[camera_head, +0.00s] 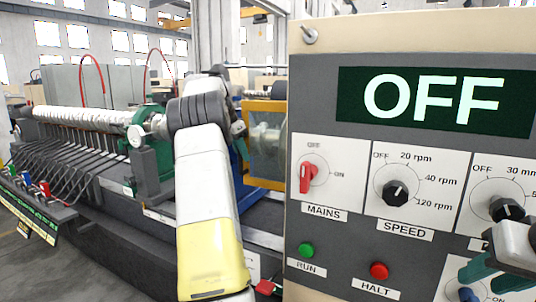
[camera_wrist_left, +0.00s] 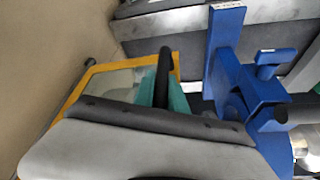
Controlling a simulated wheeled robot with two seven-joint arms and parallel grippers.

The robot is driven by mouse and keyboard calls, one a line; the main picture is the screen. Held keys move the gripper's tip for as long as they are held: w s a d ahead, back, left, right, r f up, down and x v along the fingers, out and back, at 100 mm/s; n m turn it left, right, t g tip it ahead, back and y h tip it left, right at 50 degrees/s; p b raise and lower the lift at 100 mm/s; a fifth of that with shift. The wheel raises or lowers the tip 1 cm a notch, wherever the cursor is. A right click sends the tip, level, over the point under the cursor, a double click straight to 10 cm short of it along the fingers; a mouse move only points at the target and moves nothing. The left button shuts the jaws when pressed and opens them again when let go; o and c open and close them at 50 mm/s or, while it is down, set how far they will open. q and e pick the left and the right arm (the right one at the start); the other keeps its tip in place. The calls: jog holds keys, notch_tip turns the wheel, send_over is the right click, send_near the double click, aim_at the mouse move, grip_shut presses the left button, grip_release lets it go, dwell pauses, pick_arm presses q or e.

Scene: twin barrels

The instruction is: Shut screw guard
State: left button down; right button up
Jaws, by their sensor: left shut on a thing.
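The screw guard (camera_head: 250,183), a yellow frame with a clear pane, stands just left of the control panel in the head view. Machine parts show through its pane. In the left wrist view the yellow frame (camera_wrist_left: 72,97) is at the left, with a black bar-like handle (camera_wrist_left: 163,70) at its edge. My left gripper (camera_wrist_left: 170,96) is shut on this handle, its teal finger beside the bar; the grip itself is partly hidden by the gripper body. In the head view my left arm hides part of the guard's surroundings. My right gripper (camera_head: 494,278) is at the lower right, in front of the panel, its jaw gap unclear.
A blue bracket (camera_wrist_left: 228,75) stands close right of the guard in the wrist view. A long white screw (camera_head: 85,115) runs left.

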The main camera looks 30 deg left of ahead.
pick_arm(q)
jog(key=shift+w+d, duration=0.1)
jog(key=shift+d, duration=0.1)
jog(key=c, duration=1.6)
grip_release()
jog(key=shift+c, duration=0.2)
jog(key=shift+a+r, duration=0.1)
jog(key=shift+r, duration=0.05)
jog(key=v, duration=0.7)
jog(key=shift+r, duration=0.2)
